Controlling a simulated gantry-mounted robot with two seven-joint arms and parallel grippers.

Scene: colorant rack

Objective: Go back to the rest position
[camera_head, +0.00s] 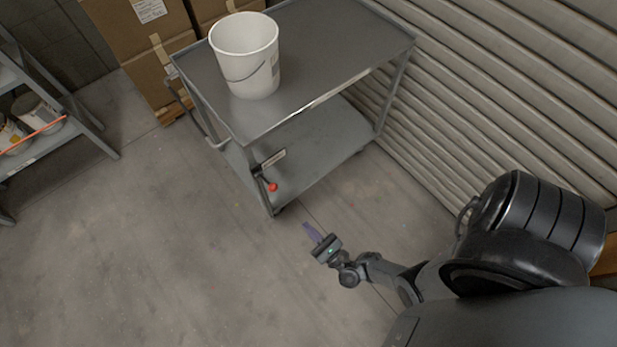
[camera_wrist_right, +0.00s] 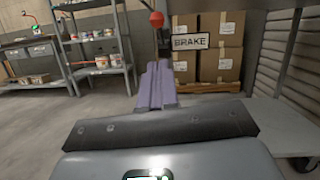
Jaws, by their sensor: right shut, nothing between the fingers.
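My right gripper (camera_head: 311,233) is in the head view, low in front of the cart and above the floor. Its purple-grey fingers are closed together with nothing between them. The fingers also show in the middle of the right wrist view (camera_wrist_right: 157,86), pointing toward the brake lever. My left gripper is not in view.
A grey cart (camera_head: 325,45) carries a white bucket (camera_head: 245,60). Its brake lever has a red knob (camera_head: 273,187), close to my right gripper. Cardboard boxes (camera_head: 150,45) stand behind. A shelf with cans (camera_head: 40,115) is at left. A ribbed shutter (camera_head: 500,90) bounds the right. Floor at left is clear.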

